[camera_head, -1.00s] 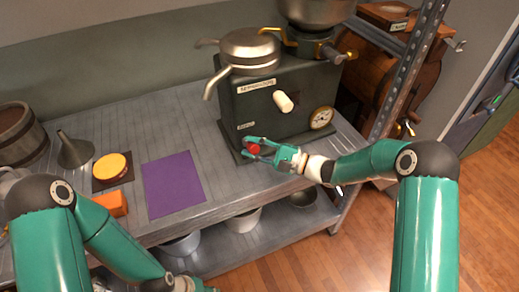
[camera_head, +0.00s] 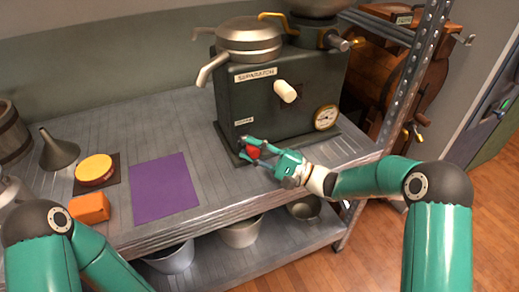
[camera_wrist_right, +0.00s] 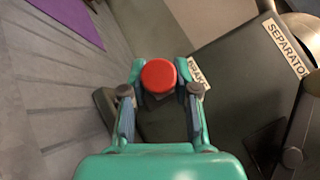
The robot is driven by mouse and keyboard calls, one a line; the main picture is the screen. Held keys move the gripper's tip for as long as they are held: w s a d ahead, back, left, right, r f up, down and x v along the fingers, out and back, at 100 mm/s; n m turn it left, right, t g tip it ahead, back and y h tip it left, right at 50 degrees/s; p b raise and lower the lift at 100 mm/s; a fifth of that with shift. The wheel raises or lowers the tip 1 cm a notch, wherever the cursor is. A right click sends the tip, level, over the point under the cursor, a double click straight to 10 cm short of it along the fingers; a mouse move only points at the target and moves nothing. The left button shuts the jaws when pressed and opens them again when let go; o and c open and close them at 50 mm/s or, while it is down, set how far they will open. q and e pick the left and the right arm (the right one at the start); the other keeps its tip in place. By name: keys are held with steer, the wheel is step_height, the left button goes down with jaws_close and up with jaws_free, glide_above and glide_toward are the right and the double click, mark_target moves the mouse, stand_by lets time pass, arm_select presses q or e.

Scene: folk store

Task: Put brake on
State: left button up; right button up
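The dark separator (camera_head: 275,98) stands on the grey metal bench, with a label reading "SEPARATOR" and a small label low on its front. A red brake knob (camera_head: 253,152) sticks out low at its front left. It also shows in the right wrist view (camera_wrist_right: 159,75), beside a partly hidden label. My right gripper (camera_head: 245,148) reaches in from the right with one finger on each side of the knob. In the right wrist view the fingertips (camera_wrist_right: 160,80) lie close against both sides of the knob. My left gripper is out of view; only its arm shows.
A white handle (camera_head: 286,92) and a round gauge (camera_head: 326,117) are on the separator's front. A purple mat (camera_head: 164,188), an orange block (camera_head: 89,208), a yellow-and-red disc (camera_head: 95,169) and a funnel (camera_head: 58,150) lie left. A metal post (camera_head: 410,80) stands right.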

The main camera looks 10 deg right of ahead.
steer(key=o, duration=0.4)
steer(key=shift+d, duration=0.15)
steer(key=shift+o, duration=0.2)
steer(key=shift+s, duration=0.1)
steer(key=shift+s, duration=0.1)
steer(key=v, duration=1.2)
steer(key=shift+f, duration=0.15)
